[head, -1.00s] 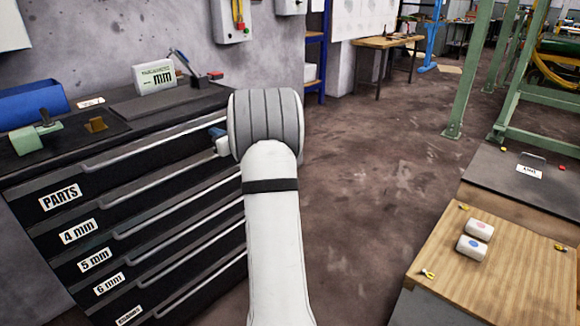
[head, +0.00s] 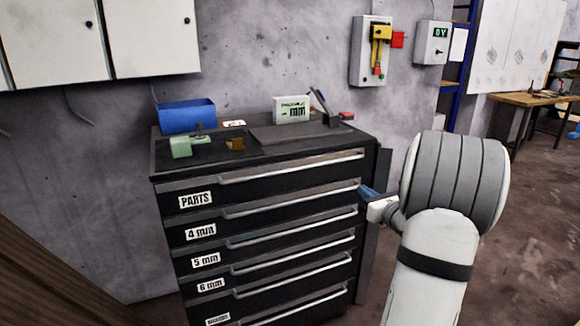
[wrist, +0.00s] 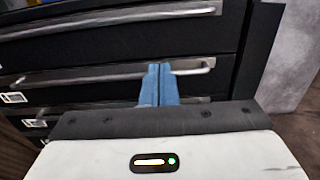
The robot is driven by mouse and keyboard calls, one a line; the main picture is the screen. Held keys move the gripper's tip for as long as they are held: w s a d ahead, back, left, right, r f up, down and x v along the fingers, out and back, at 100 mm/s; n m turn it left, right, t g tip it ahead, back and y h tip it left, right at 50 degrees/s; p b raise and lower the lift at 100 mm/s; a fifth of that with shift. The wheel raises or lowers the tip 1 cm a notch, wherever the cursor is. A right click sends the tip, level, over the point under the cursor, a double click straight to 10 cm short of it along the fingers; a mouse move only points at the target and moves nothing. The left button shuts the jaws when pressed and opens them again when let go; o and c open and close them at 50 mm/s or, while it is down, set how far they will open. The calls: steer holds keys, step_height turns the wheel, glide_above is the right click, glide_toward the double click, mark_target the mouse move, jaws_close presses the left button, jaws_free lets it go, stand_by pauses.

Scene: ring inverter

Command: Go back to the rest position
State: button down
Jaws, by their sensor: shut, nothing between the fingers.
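My gripper (wrist: 160,85) shows in the wrist view with its two blue fingers pressed together and nothing between them. The fingers point at the black drawer cabinet (head: 283,215), whose front and handles fill much of that view. In the head view, my gripper (head: 367,192) is partly hidden by my own white and grey arm, and its blue tip shows beside the right edge of the cabinet front. I cannot tell how far the fingertips are from the cabinet. All visible drawers look shut.
On the cabinet top are a blue bin (head: 187,116), a green device (head: 188,146), a small brown block (head: 235,144) and a white sign (head: 291,109). Wall boxes (head: 370,50) hang behind. Open floor (head: 520,230) lies to the right, with a wooden table (head: 530,98) at the back.

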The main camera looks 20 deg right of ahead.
steer(key=a+r+n+g+y+p, duration=0.3)
steer(key=a+r+n+y+p, duration=0.15)
steer(key=a, duration=0.55)
steer(key=a+r+n+g+y+p, duration=0.25)
steer(key=a+n, duration=0.35)
steer(key=a, duration=0.3)
steer(key=s+a+r+n+g+y+p, duration=0.1)
steer(key=s+a+r+n+g+p, duration=0.15)
steer(key=s+a+n, duration=0.35)
steer(key=s+a+r+n+g+p, duration=0.1)
steer(key=s+a+n+g+p, duration=0.25)
steer(key=a, duration=0.45)
steer(key=s+a+r+n+g+h+p, duration=0.1)
steer(key=s+r+n+g+h+p, duration=0.1)
steer(key=s+r+n+h+p, duration=0.2)
steer(key=s+r+n+g+h+p, duration=0.2)
steer(key=s+r+n+h+p, duration=0.2)
steer(key=s+n+p, duration=0.3)
steer(key=s+n, duration=0.3)
steer(key=n, duration=0.2)
steer(key=shift+s+a, duration=0.25)
steer(key=shift+a, duration=0.1)
